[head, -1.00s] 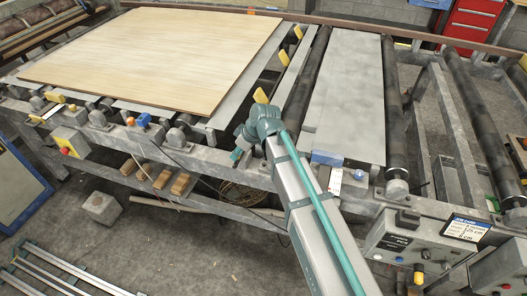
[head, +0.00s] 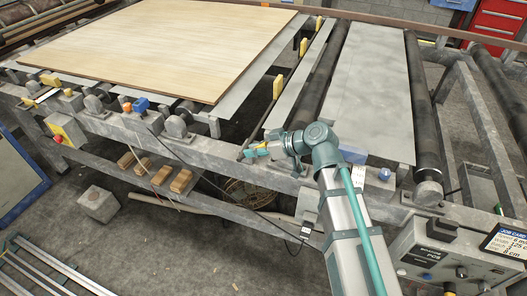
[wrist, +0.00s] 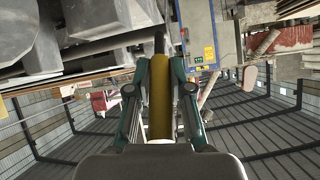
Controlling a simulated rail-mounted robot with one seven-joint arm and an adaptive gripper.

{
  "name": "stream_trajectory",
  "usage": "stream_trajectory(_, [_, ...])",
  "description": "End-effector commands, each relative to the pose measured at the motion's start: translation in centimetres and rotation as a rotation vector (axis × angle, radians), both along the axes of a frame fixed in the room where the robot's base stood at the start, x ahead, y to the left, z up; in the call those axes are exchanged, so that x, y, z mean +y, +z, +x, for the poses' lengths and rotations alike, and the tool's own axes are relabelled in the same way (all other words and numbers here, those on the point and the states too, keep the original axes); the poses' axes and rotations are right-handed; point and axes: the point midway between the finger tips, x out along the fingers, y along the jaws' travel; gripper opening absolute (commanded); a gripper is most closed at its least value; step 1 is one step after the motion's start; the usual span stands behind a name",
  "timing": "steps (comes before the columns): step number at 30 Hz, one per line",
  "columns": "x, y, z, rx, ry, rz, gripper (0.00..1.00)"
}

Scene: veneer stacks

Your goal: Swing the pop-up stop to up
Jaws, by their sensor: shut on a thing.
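Yellow upright plates of the pop-up stop stand in a row along a narrow rail right of the wood sheet; the nearest plate (head: 278,86) is closest to my arm. My gripper (head: 254,151) is at the front end of this rail, pointing left in the head view. In the wrist view my gripper (wrist: 160,115) is shut on a long yellow bar (wrist: 160,90), which lies between its fingers. The bar is mostly hidden by the fingers in the head view. I cannot tell how it joins the stop.
A large wood sheet (head: 170,45) lies on the conveyor at left. A grey sheet (head: 365,90) lies between dark rollers at right. The frame's front beam (head: 205,140) runs below my gripper. A control box (head: 445,250) stands at front right.

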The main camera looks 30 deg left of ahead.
Motion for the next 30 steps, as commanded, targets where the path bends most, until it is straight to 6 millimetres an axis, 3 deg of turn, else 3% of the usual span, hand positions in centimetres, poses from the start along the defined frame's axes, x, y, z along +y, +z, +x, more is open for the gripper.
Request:
stream_trajectory(11, [0.16, 0.10, 0.03, 0.000, 0.000, 0.007, 0.00])
stream_trajectory(12, [0.16, 0.10, 0.03, 0.000, 0.000, 0.006, 0.22])
stream_trajectory(17, [0.14, 0.06, -0.01, 0.000, 0.001, 0.005, 0.45])
stream_trajectory(30, [-0.72, 0.49, -0.01, 0.000, 0.002, 0.004, 0.45])
